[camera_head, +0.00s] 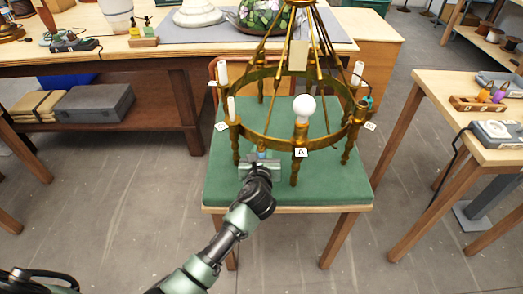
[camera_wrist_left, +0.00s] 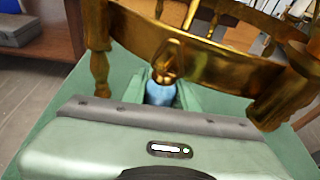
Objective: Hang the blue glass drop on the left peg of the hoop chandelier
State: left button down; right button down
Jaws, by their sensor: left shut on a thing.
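The hoop chandelier (camera_head: 267,139) is a brass ring with candle sleeves and one white bulb, above a green table top. My left gripper (camera_head: 261,163) is below the hoop's front-left side, shut on the blue glass drop (camera_head: 262,155). In the left wrist view the drop (camera_wrist_left: 160,93) stands upright between the green fingers of the gripper (camera_wrist_left: 162,97). A gold piece shows at its top, just in front of the hoop (camera_wrist_left: 210,68). I cannot tell whether it touches the hoop, nor make out the left peg. My right gripper is not in view.
The green table top (camera_head: 330,190) is clear at the front. Turned brass posts (camera_head: 295,170) hang down from the hoop close to my left gripper. A workbench (camera_head: 150,58) stands behind, and a side table (camera_head: 470,90) with tools stands at the right.

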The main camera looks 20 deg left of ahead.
pick_arm(q)
jog(key=shift+f, duration=0.1)
dwell(0.3)
jog(key=shift+w+f+b, duration=0.1)
jog(key=shift+f+b, duration=0.2)
jog(key=shift+f, duration=0.35)
jog(key=c, duration=1)
grip_release()
jog(key=shift+c, duration=0.2)
jog(key=v, duration=0.7)
jog(key=shift+s+p, duration=0.4)
jog(key=shift+r, duration=0.1)
